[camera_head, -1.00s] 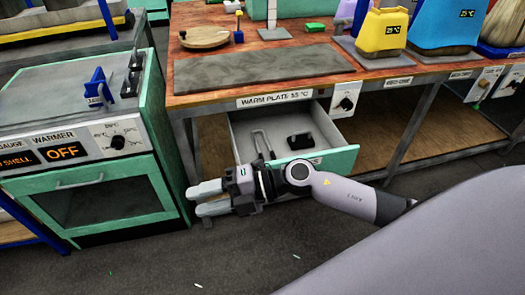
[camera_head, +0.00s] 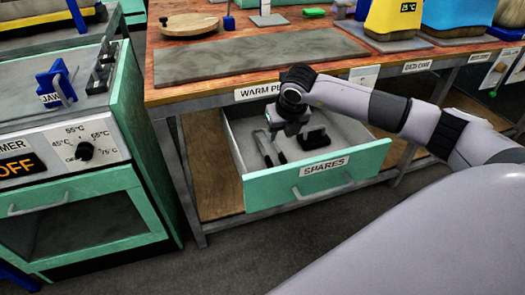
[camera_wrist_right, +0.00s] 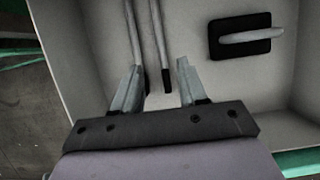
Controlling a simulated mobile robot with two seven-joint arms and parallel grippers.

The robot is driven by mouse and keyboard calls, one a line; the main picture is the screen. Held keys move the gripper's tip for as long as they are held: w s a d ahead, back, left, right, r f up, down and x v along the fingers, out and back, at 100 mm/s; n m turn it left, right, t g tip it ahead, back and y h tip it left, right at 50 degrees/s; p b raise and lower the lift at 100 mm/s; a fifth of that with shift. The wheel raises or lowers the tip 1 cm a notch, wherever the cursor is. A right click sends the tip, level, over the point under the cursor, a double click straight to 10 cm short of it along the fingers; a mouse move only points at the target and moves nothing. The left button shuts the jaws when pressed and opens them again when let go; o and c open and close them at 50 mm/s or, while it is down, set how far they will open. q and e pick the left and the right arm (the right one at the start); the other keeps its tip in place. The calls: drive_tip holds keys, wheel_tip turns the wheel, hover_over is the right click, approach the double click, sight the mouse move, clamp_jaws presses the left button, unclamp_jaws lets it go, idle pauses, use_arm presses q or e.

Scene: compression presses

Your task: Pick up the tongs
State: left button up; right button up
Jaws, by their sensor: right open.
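The tongs (camera_head: 267,158) lie in the open SPARES drawer, with two thin grey arms and dark ends. In the right wrist view the two arms of the tongs (camera_wrist_right: 160,40) run from the top edge down to their dark ends; the far part is cut off. My right gripper (camera_head: 291,129) is over the drawer, pointing down, beside the tongs in the head view. In its wrist view the right gripper (camera_wrist_right: 161,66) is open and empty, its fingers on either side of the tongs' dark ends. The height gap is hard to judge. My left gripper is out of view.
A black block with a light handle (camera_head: 315,139) lies right of the tongs in the drawer (camera_head: 330,180). The drawer walls surround both. The wooden bench top (camera_head: 165,95) with the warm plate (camera_head: 250,55) overhangs behind. A green-fronted warmer (camera_head: 80,190) stands left.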

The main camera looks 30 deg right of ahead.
sight(276, 147)
drive_tip(key=x, duration=0.3)
drive_tip(key=b+x, duration=0.1)
drive_tip(key=x, duration=0.3)
drive_tip(key=shift+s, duration=0.25)
drive_tip(key=shift+d, duration=0.1)
clamp_jaws()
